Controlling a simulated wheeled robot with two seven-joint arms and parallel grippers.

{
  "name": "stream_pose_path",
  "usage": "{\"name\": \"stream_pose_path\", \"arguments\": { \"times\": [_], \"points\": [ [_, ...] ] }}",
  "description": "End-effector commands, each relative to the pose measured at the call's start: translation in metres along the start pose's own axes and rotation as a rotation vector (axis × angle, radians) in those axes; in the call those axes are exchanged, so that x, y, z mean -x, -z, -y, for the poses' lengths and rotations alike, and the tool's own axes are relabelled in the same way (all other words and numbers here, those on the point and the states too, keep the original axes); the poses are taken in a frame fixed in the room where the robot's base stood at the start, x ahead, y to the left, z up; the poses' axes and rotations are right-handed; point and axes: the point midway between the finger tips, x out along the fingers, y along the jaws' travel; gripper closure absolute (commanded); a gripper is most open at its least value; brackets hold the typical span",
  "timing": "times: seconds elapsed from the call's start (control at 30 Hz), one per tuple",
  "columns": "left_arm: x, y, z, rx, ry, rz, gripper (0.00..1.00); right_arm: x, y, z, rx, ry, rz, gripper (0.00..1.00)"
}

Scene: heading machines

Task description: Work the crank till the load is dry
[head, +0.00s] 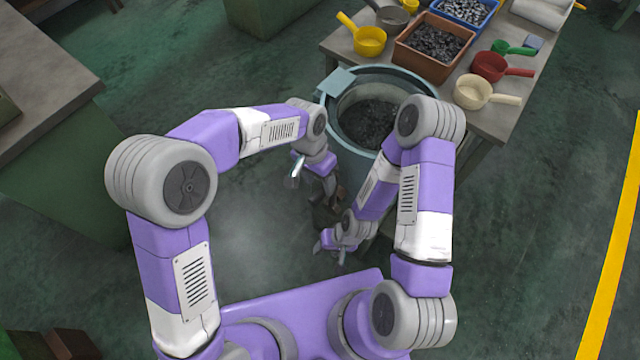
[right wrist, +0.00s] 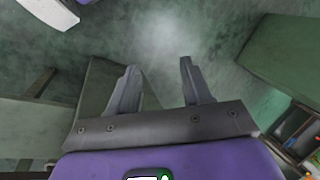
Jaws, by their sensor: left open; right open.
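A round blue-grey tub (head: 345,148) stands against the table, with a dark, lumpy load (head: 370,122) inside its inner drum. My left gripper (head: 328,198) is open, pointing down just left of the tub's front. A short, shiny metal piece (head: 296,168) shows beside my left wrist; I cannot tell whether it is the crank's handle. My right gripper (head: 335,256) is open, low in front of the tub and below the left one. In the right wrist view its two fingers (right wrist: 158,92) stand apart with nothing between them. My right arm hides part of the tub's front.
The table (head: 515,105) behind the tub holds a brown bin (head: 404,60) of dark pieces, a blue bin (head: 440,12), a yellow scoop (head: 370,41), a red scoop (head: 489,67) and a cream scoop (head: 472,91). A bench (head: 45,85) is at left. The green floor right is clear.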

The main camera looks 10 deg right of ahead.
Motion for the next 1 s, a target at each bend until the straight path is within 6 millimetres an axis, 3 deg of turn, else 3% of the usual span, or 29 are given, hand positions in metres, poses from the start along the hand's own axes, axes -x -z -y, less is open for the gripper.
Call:
{"name": "stream_pose_path", "arguments": {
  "times": [0.03,0.2,0.57,0.93,1.0],
  "points": [
    [-0.011,-0.001,0.0,0.0,0.0,0.003,0.43,-0.004,0.0,-0.002,0.0,0.0,0.0,0.51],
    [-0.029,0.0,0.001,0.001,0.0,0.001,0.43,-0.009,0.001,-0.004,0.0,0.0,0.0,0.51],
    [-0.035,0.0,0.0,0.001,0.0,0.0,0.43,-0.01,0.001,-0.004,0.0,0.0,-0.001,0.51],
    [-0.034,0.0,0.0,0.001,0.0,-0.001,0.98,-0.01,0.001,-0.004,0.0,0.0,-0.001,0.51],
    [-0.034,0.0,0.0,0.001,0.0,-0.001,1.0,-0.01,0.001,-0.004,0.0,0.0,-0.001,0.51]
  ]
}}
